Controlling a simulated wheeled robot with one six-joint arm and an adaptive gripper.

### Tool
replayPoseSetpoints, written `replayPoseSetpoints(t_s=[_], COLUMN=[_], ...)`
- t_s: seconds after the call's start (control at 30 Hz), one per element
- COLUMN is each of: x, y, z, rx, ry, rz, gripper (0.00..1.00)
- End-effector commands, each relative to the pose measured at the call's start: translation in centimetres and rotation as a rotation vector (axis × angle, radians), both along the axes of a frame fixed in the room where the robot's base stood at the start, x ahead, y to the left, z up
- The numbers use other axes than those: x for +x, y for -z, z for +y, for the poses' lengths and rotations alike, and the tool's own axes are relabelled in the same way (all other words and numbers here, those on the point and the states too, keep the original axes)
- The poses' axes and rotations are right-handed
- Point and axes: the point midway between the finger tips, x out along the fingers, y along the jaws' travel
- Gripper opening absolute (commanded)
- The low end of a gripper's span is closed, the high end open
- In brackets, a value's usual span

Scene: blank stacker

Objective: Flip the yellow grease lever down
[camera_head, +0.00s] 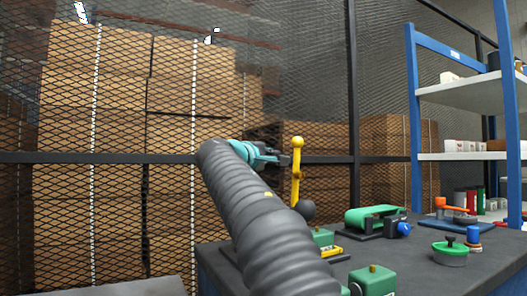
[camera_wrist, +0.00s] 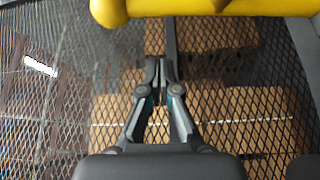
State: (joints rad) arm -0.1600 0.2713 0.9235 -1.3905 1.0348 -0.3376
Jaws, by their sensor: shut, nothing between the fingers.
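The yellow grease lever (camera_head: 296,183) stands nearly upright above the bench, with a round yellow knob on top. In the wrist view the lever (camera_wrist: 215,8) crosses the top edge of the picture, with its knob end at the left. My gripper (camera_head: 287,160) is beside the lever's upper part, just below knob height, on its left. In the wrist view my gripper (camera_wrist: 160,64) has its fingertips together and holds nothing. The fingertips appear apart from the lever in that view. The lever's base is partly hidden behind my arm.
The dark bench (camera_head: 420,270) carries a green belt device (camera_head: 374,215), a green round pot (camera_head: 450,254), a green box (camera_head: 372,281) and an orange-handled tool (camera_head: 455,210). A blue-framed shelf (camera_head: 470,90) stands at the right. A mesh fence (camera_head: 120,220) with cartons behind closes the back.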

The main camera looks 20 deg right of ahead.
Motion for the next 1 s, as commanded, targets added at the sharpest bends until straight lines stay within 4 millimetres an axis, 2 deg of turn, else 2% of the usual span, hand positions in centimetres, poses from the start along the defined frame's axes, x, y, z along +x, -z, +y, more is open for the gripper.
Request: replayPoseSetpoints(t_s=[0.2, 0.53, 1.0], x=[1.7, -1.4, -1.9], y=[-0.1, 0.4, 0.2], z=[-2.2, -3.2, -3.4], rx=[0.000, 0.000, 0.000], ry=[0.000, -0.003, -0.003], rz=[0.000, -0.001, 0.000], gripper=[0.00, 0.00, 0.00])
